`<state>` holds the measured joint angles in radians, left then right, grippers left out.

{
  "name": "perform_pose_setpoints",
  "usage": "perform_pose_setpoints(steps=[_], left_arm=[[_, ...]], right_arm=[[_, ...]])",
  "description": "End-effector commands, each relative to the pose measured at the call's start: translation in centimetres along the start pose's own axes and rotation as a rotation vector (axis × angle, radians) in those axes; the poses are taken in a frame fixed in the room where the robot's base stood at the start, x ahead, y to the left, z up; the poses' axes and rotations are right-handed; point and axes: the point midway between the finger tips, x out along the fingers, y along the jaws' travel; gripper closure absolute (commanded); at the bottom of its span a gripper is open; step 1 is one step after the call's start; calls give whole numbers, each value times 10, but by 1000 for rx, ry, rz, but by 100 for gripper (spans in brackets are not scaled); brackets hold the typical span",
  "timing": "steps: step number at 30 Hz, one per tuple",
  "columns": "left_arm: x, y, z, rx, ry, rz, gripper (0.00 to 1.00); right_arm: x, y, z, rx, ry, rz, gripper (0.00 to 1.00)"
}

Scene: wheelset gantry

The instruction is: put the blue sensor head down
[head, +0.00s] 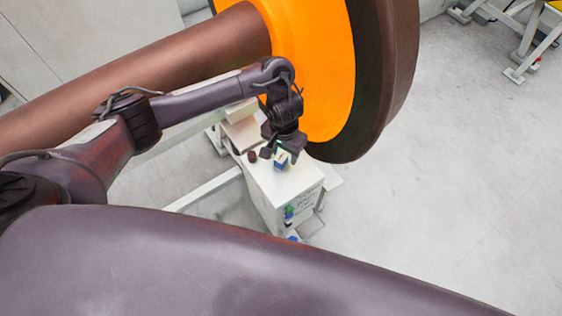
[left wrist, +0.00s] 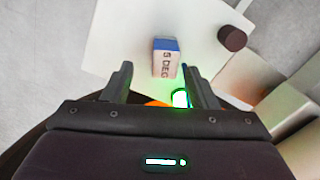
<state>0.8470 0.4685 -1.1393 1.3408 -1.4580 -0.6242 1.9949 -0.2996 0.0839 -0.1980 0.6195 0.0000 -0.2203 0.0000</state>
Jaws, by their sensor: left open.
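The blue sensor head (left wrist: 166,58) is a small block with blue sides and a white face marked "5 DEG". It stands on the white top of a cabinet (left wrist: 120,38), and it also shows in the head view (head: 281,163), partly covered by the gripper. My left gripper (head: 285,153) is open above the cabinet top. In the left wrist view its two fingers (left wrist: 158,70) are spread, with the block just beyond and between the tips. A gap shows on both sides of the block. A green-lit spot lies by the right finger. My right gripper is not in view.
A dark round knob (left wrist: 232,38) stands on the cabinet top beside the block. The orange wheel (head: 310,60) and its brown axle (head: 150,70) rise close behind my left arm. The cabinet front carries green and blue parts (head: 290,211).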

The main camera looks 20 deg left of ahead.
Motion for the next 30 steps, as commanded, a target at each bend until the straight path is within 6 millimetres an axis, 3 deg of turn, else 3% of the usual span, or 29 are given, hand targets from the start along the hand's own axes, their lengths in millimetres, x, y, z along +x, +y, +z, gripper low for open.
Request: perform_pose_setpoints(steps=[3,9,19,30], left_arm=[[18,-3,4,-3,-3,0,47],[43,-6,5,0,0,0,47],[50,-5,4,2,3,1,49],[50,-6,4,1,3,1,97]], right_arm=[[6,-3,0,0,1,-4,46],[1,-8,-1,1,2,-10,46],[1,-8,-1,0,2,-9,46],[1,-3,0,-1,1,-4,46]])
